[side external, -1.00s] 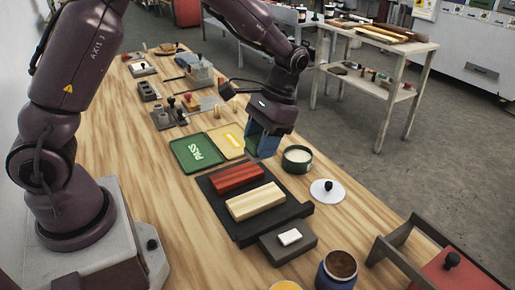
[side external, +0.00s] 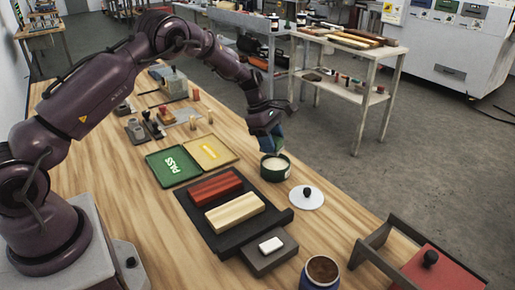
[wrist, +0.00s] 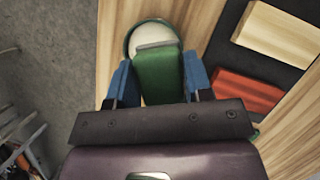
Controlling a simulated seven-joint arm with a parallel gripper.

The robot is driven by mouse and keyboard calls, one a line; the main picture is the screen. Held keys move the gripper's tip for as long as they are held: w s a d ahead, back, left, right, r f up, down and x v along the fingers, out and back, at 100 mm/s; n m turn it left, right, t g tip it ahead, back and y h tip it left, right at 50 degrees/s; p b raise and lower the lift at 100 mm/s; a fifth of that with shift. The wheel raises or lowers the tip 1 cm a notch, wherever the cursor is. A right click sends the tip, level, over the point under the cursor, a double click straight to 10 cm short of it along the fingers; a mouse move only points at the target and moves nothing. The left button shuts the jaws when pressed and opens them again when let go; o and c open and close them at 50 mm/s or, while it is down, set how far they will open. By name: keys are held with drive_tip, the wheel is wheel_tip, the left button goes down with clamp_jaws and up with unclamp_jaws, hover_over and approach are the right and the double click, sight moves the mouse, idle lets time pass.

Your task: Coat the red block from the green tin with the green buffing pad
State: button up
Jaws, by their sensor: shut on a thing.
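My gripper (wrist: 158,82) is shut on the green buffing pad (wrist: 158,72), with a blue finger on each side of it. The pad's grey lower end overlaps the pale contents of the green tin in the wrist view. The open green tin (side external: 275,170) stands on the bench, its pale contents showing. My gripper (side external: 270,143) is tilted just behind and above the tin; I cannot tell whether the pad touches the contents. The red block (side external: 215,187) lies on a dark tray (side external: 190,207), beside a pale wood block (side external: 235,213); both blocks also show in the wrist view.
A white lid with a black knob (side external: 307,197) lies right of the tin. A green PASS tray (side external: 172,167) and a yellow tray (side external: 208,152) are to the left.

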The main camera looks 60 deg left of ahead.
sight(280, 166)
drive_tip(key=n, duration=0.1)
drive_tip(key=w+n, duration=0.1)
drive_tip(key=shift+w+r+n+t+y, duration=0.3)
drive_tip(key=shift+r+n+t, duration=0.1)
drive_tip(key=shift+a+f+n, duration=0.1)
drive_tip(key=shift+n, duration=0.5)
drive_tip(key=shift+f, duration=2.9)
drive_tip(key=shift+f, duration=0.6)
drive_tip(key=shift+r, duration=3.55)
